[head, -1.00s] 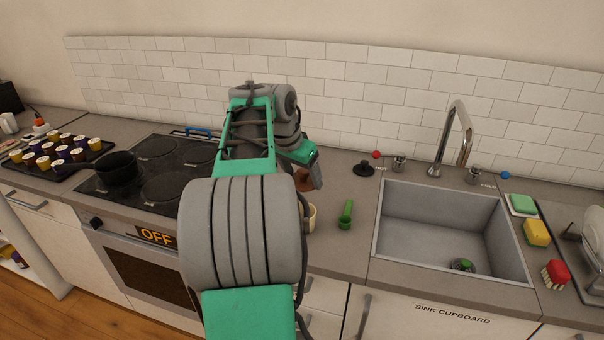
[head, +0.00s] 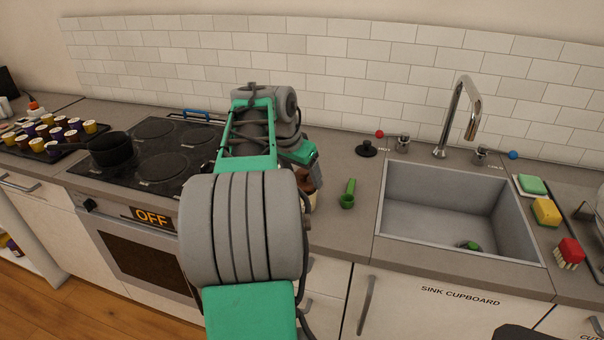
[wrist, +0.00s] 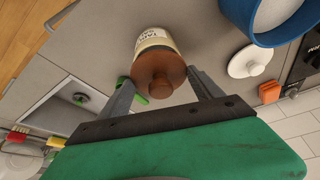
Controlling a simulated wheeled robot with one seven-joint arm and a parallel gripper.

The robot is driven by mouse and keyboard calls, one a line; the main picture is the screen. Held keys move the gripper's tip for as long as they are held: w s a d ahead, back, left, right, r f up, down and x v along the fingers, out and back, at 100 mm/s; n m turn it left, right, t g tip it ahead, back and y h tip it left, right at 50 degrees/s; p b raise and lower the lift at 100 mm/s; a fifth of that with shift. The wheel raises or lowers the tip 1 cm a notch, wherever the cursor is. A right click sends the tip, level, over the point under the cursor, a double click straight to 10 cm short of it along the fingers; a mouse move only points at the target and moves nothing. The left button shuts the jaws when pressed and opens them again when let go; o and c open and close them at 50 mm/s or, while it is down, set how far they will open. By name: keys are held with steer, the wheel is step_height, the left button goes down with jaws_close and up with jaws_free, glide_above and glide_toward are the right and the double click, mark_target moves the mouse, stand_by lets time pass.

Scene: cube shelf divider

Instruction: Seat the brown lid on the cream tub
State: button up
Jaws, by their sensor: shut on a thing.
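My gripper (wrist: 162,95) is shut on the brown lid (wrist: 158,68), with a finger at either side of it. The lid is round with a knob facing the wrist camera. The cream tub (wrist: 152,36), which has a printed label, shows just beyond the lid in the wrist view, and the lid covers its mouth. In the head view the brown lid (head: 304,180) is right above the tub (head: 312,198), mostly hidden by my arm. I cannot tell whether the lid touches the rim or sits level on it.
The sink (head: 450,215) is farther right. A blue container (wrist: 268,20) and a white knobbed lid (wrist: 249,61) are near the tub. The stove (head: 150,155) is left.

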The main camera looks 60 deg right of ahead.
mark_target(299, 174)
steer(key=shift+f+b, duration=0.9)
steer(key=shift+f, duration=0.2)
stand_by(0.5)
steer(key=o, duration=1.4)
steer(key=shift+o, duration=0.5)
steer(key=o, duration=0.3)
steer(key=p+v, duration=0.5)
steer(key=v, duration=0.3)
steer(key=shift+r+p, duration=0.15)
steer(key=shift+p, duration=0.15)
